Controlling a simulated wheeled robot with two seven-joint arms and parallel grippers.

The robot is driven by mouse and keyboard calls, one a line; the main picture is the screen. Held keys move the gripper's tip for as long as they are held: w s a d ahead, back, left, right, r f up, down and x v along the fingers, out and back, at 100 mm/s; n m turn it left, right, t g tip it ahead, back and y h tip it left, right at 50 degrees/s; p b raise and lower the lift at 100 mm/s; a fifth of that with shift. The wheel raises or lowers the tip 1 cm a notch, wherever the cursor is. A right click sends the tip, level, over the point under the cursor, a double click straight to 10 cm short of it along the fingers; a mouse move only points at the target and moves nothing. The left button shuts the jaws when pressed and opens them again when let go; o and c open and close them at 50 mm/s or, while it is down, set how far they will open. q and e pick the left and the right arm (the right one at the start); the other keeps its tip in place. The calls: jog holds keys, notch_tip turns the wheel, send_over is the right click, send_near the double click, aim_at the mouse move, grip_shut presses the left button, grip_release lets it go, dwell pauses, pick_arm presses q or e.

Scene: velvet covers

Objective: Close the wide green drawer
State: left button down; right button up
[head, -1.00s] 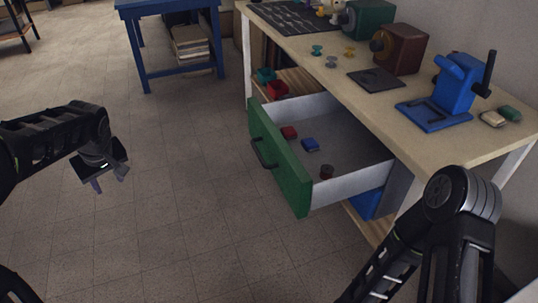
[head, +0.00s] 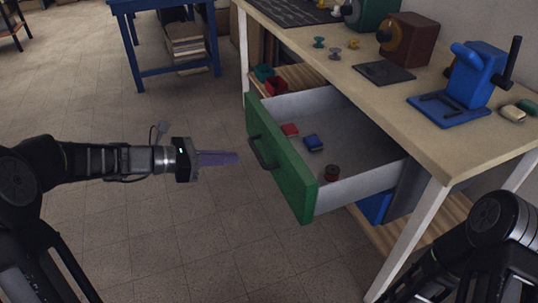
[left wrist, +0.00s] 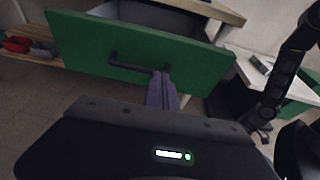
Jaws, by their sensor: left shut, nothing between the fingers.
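The wide green drawer (head: 283,165) stands pulled out from under the workbench, with a dark bar handle on its front. It holds a red block (head: 289,130), a blue block (head: 313,143) and a small dark red round item (head: 332,173). My left gripper (head: 237,158) is shut and empty, its purple fingers pointing right at the drawer front, a little left of the handle. In the left wrist view the fingertips (left wrist: 162,78) overlap the right end of the handle (left wrist: 130,65); I cannot tell whether they touch. My right gripper is out of view; only its arm shows.
The workbench top (head: 440,150) carries a blue press (head: 468,85), a brown box (head: 408,40) and a dark pad (head: 384,72). Red and teal bins (head: 275,86) sit on the shelf behind the drawer. A blue table (head: 135,45) stands behind; the floor left of the drawer is clear.

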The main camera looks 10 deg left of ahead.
aim_at(275, 156)
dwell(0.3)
